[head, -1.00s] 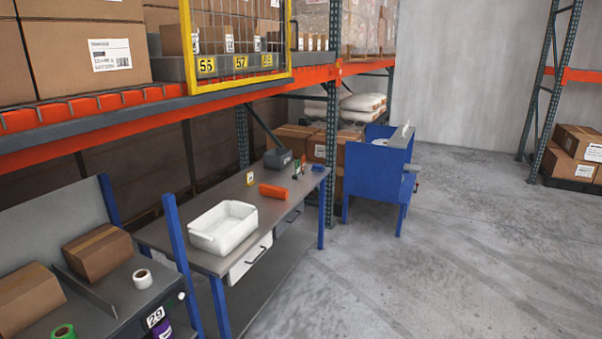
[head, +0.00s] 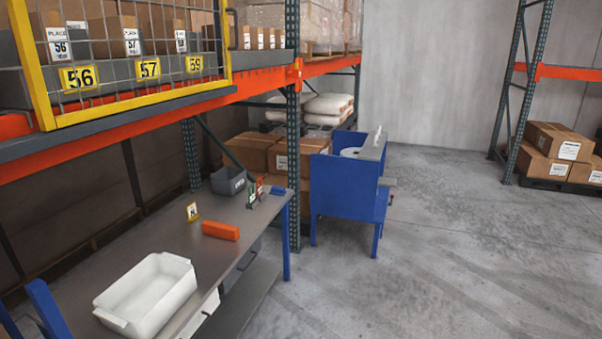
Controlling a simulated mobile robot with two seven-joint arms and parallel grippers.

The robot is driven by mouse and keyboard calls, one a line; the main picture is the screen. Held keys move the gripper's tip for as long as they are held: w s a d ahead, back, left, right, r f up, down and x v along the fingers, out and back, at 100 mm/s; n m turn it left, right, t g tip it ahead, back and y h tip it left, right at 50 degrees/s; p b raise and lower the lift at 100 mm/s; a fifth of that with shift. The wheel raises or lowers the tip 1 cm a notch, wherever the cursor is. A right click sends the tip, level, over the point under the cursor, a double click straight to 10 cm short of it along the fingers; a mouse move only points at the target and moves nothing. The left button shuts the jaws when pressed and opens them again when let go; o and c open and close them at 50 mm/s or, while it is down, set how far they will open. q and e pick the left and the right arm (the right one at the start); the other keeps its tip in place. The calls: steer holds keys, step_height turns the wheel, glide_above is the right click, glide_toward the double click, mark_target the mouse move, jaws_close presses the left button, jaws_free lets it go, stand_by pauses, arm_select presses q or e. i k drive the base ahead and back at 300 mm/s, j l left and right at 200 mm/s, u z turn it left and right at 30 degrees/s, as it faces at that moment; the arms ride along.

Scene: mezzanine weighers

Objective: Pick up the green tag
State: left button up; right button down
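Neither of my grippers shows in the head view, and the green tag is some distance ahead of me.
Rack beams overhang the left. Floor at right (head: 430,260) is clear.

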mark_target(251, 197)
steer(key=i, duration=1.65)
steer(key=i+u, duration=0.1)
steer(key=i, duration=0.45)
steer(key=i+l+u, duration=0.1)
steer(key=i, duration=0.45)
steer(key=i+l+u, duration=0.1)
steer(key=i, duration=0.4)
steer(key=i+l+u, duration=0.2)
steer(key=i, duration=0.15)
steer(key=i+l+u, duration=0.2)
steer(key=i, duration=0.15)
